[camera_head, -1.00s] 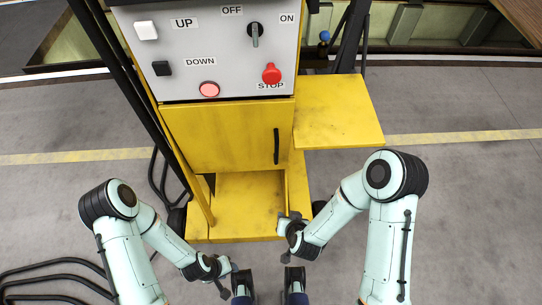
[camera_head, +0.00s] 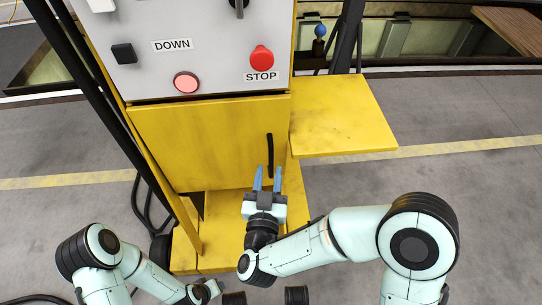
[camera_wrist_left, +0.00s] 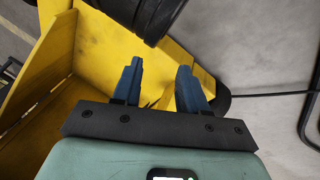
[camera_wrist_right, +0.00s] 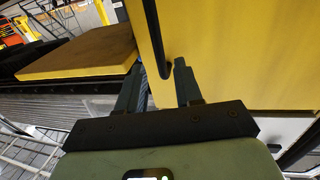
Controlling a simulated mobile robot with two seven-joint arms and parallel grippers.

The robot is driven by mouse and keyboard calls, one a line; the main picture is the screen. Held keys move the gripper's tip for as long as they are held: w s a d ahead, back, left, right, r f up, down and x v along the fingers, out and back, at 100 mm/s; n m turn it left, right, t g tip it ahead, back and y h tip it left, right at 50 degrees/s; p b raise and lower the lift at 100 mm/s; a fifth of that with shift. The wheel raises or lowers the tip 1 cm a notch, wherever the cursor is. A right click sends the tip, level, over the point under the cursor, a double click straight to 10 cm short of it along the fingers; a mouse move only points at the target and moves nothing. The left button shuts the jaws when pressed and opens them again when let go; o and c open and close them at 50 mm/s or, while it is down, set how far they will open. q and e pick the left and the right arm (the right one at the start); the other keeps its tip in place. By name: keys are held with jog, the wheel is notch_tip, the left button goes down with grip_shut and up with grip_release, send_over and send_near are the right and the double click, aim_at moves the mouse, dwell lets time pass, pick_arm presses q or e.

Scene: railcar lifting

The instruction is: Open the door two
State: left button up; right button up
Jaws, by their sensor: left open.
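The yellow door (camera_head: 205,145) below the control panel is closed and has a black vertical handle (camera_head: 270,155) near its right edge. My right gripper (camera_head: 268,178) is open, with its blue fingers pointing up toward the handle's lower end. In the right wrist view the black handle (camera_wrist_right: 158,45) runs down toward the space between the two open fingers (camera_wrist_right: 160,88); I cannot tell whether they touch it. My left gripper (camera_wrist_left: 158,82) is open and empty, low beside the yellow cabinet base, and in the head view it shows only partly at the bottom.
The grey panel (camera_head: 215,50) above the door carries a red STOP knob (camera_head: 262,57) and a pink lit button (camera_head: 186,82). A yellow side shelf (camera_head: 340,115) sticks out to the right. A black cable (camera_head: 140,205) lies at the left on the grey floor.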

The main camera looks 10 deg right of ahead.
aim_at(271, 159)
jog(key=w, duration=0.3)
jog(key=w+d, duration=0.1)
jog(key=w, duration=0.2)
jog(key=shift+d+b, duration=0.1)
jog(key=shift+b, duration=0.2)
grip_shut()
